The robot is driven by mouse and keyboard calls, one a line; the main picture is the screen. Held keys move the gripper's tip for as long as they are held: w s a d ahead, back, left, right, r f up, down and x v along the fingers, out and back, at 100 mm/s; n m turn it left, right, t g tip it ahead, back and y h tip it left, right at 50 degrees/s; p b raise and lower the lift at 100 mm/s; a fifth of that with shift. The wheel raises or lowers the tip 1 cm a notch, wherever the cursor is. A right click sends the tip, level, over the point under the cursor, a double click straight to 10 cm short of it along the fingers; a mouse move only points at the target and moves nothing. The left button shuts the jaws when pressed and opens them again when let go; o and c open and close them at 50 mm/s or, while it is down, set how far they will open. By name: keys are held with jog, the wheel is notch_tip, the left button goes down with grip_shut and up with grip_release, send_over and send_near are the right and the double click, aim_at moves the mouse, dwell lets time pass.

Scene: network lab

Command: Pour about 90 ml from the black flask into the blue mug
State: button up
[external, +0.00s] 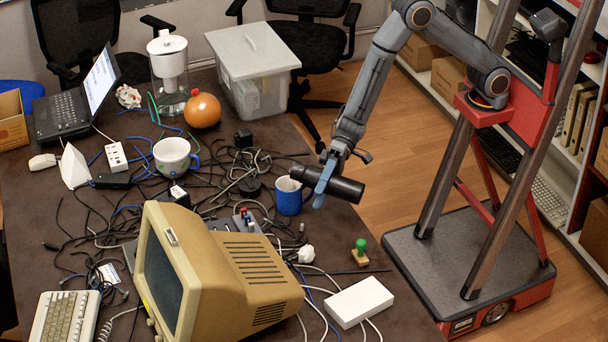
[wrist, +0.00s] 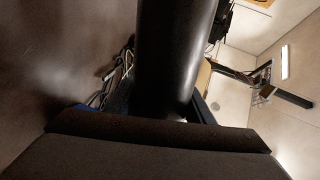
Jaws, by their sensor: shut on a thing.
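My gripper (external: 327,179) is shut on the black flask (external: 343,187). The flask is held nearly level above the table's right edge, with its left end slightly higher and close over the blue mug. The blue mug (external: 289,196) stands upright on the table, just left of and below the flask. Its inside is too small to read, and no stream of liquid shows. In the wrist view the flask (wrist: 178,60) fills the middle as a dark cylinder, and its ends are hard to make out.
A beige monitor (external: 235,270), a white box (external: 358,302) and a green-knobbed stamp (external: 360,252) stand in front. Tangled cables cover the table around the mug. A white mug with a blue handle (external: 173,157) stands farther left. A plastic bin (external: 252,60) is at the back.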

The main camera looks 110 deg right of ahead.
jog(key=shift+r+p, duration=0.3)
jog(key=shift+p, duration=0.1)
jog(key=shift+s+a, duration=0.15)
jog(key=shift+a, duration=0.05)
jog(key=shift+s+a, duration=0.15)
jog(key=shift+s, duration=0.05)
jog(key=shift+s+a+r+m+p, duration=0.1)
jog(key=shift+r+m+p, duration=0.1)
jog(key=shift+m+p, duration=0.3)
dwell(0.9)
notch_tip(320, 180, down, 2)
jog(key=n+b, duration=0.1)
jog(key=b, duration=0.3)
jog(key=shift+a+f+n, duration=0.1)
jog(key=shift+n, duration=0.2)
jog(key=b, duration=0.1)
jog(key=f+b, duration=0.1)
jog(key=b, duration=0.1)
jog(key=shift+s+a+n+t, duration=0.2)
jog(key=shift+s+n+t, duration=0.1)
jog(key=shift+n, duration=0.1)
jog(key=shift+d+f+n+h, duration=0.2)
jog(key=shift+n+h, duration=0.1)
jog(key=shift+n, duration=0.1)
